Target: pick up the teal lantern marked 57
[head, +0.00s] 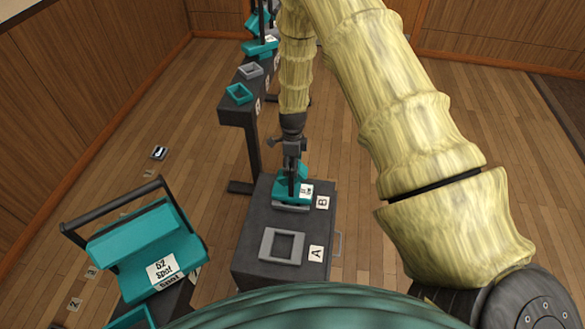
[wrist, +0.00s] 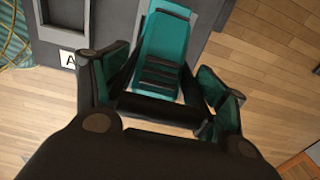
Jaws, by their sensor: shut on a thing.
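A teal lantern (head: 293,189) with a black handle is at the place lettered B on the dark case. Its white label is too small and partly covered to read as 57. My gripper (head: 292,163) comes down on it from above and is shut on its handle. In the wrist view the lantern's teal body (wrist: 167,45) lies beyond my gripper (wrist: 158,100), with the black handle bar between the fingers. I cannot tell whether the lantern still touches its grey holder.
The dark case (head: 250,245) has an empty grey frame (head: 282,246) beside letter A. A larger teal lantern marked 52 spot (head: 150,245) stands at the left front. Behind is a dark bench (head: 237,117) with frames and more teal lanterns.

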